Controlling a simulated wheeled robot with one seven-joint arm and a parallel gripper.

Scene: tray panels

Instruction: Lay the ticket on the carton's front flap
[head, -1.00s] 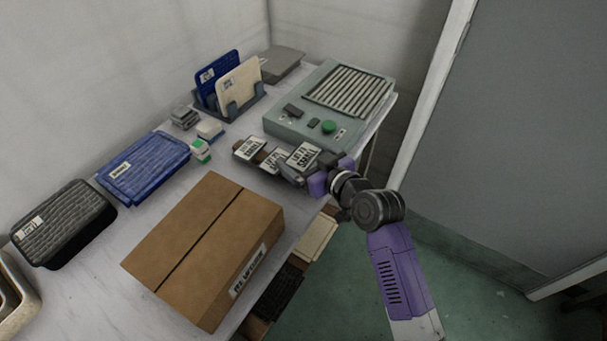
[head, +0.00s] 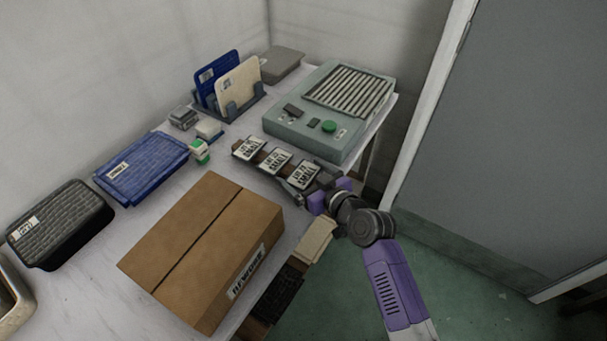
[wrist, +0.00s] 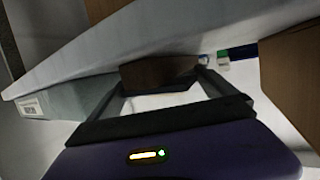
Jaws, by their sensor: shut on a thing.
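The closed brown carton (head: 205,235) stands near the table's front edge, with a white label (head: 247,272) on its front side; its top has a dark seam between two flaps. Three white printed tickets lie in a row behind it: a left ticket (head: 249,148), a middle ticket (head: 276,160) and a right ticket (head: 303,174). My gripper (head: 299,187) is at the right ticket and shut on it. In the wrist view, white shows between the fingers (wrist: 168,98), with a brown block (wrist: 158,73) just beyond; the exact grip is hard to see.
A grey-green machine (head: 330,110) with a green button stands behind the tickets. A blue bin (head: 142,167) and a black bin (head: 60,223) sit at left. A file holder (head: 232,104) stands at the back. The carton top is bare.

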